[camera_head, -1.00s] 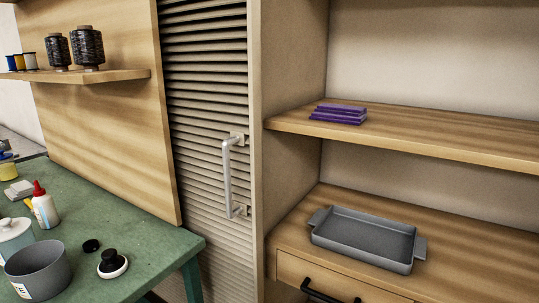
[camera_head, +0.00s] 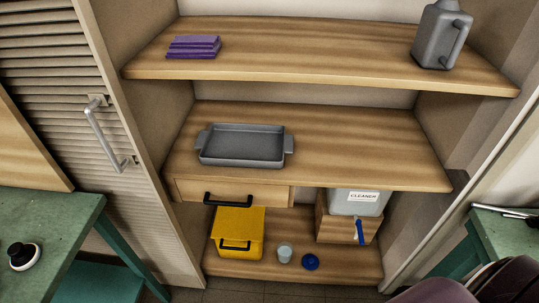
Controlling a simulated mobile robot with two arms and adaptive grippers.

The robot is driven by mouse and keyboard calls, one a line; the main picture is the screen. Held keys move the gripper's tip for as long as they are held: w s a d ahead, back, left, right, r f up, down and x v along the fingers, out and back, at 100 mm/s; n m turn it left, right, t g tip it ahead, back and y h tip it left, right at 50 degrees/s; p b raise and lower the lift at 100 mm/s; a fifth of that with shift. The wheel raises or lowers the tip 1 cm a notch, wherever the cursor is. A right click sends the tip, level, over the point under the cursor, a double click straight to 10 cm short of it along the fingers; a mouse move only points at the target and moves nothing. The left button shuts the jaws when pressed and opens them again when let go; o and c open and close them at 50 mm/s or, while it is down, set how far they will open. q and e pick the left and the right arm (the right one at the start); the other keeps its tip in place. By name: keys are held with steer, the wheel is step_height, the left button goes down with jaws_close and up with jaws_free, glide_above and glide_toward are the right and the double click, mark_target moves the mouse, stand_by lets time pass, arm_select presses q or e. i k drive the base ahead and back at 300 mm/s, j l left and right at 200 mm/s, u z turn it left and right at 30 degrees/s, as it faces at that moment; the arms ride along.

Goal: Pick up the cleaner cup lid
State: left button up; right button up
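A small round blue lid (camera_head: 311,262) lies on the bottom shelf of the cabinet. A small pale translucent cup (camera_head: 285,252) stands just to its left, apart from it. Above and to the right is a clear container labelled CLEANER (camera_head: 358,202), with a blue tap (camera_head: 360,231) at its front. Neither of my grippers shows in view. A dark rounded part at the lower right corner appears to be one of my arm links.
A yellow box (camera_head: 238,233) stands left of the cup. A drawer with a black handle (camera_head: 228,199) overhangs it. A grey tray (camera_head: 241,145) is on the middle shelf, purple cloths (camera_head: 193,47) and a grey jug (camera_head: 442,35) above. Green tables (camera_head: 60,225) flank the cabinet.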

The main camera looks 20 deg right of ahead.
mark_target(311, 262)
steer(key=z, duration=0.9)
